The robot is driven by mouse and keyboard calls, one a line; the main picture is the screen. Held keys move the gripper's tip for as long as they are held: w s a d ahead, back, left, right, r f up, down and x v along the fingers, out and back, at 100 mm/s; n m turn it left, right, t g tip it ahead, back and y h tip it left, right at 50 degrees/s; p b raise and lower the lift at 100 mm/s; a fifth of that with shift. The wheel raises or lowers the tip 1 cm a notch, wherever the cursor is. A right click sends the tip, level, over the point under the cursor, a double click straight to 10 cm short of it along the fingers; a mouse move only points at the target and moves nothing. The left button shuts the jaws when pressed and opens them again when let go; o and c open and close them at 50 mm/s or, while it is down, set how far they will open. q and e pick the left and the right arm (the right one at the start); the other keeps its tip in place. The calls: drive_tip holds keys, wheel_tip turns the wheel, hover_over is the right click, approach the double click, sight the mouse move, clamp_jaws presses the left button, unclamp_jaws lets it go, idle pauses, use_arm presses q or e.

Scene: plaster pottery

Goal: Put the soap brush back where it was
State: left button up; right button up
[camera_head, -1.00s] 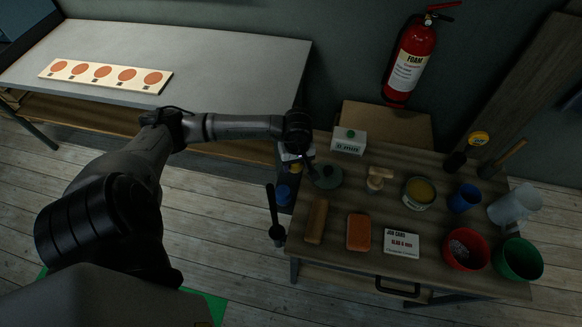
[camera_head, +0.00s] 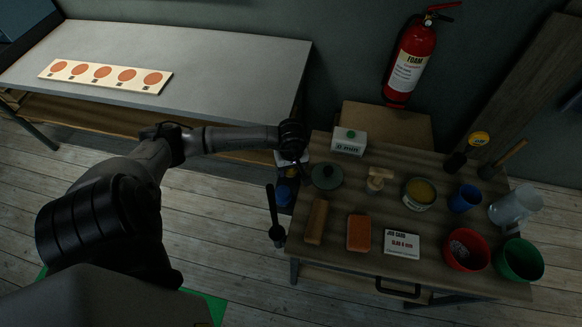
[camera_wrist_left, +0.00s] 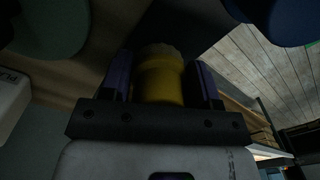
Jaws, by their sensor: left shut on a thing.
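My left gripper (camera_head: 297,166) is by the left edge of the wooden table. In the left wrist view, my left gripper (camera_wrist_left: 163,82) is shut on a yellow cylindrical thing (camera_wrist_left: 160,80) with a paler ridged top. I cannot tell for sure whether this is the soap brush. A small yellow patch (camera_head: 291,172) shows just below the gripper in the head view. A light wooden piece with a knob (camera_head: 377,178) stands mid-table. My right gripper is not in view.
A grey-green round lid (camera_head: 327,177) lies close right of the gripper. A white box (camera_head: 348,142), orange sponge (camera_head: 358,233), wooden block (camera_head: 316,221) and red bowl (camera_head: 466,249) are on the table.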

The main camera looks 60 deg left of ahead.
use_arm(q)
drive_tip(key=shift+f+b, duration=0.3)
drive_tip(key=o, duration=0.6)
drive_tip(key=shift+s, duration=0.1)
drive_tip(key=shift+c, duration=0.2)
drive_tip(key=shift+o, duration=1.3)
drive_tip(key=shift+s+a+f, duration=0.1)
drive_tip(key=shift+s, duration=0.05)
drive_tip(key=shift+f, duration=0.1)
drive_tip(key=r, duration=0.8)
drive_tip(key=r+p, duration=0.1)
drive_tip(key=r, duration=0.4)
drive_tip(key=shift+w, duration=0.35)
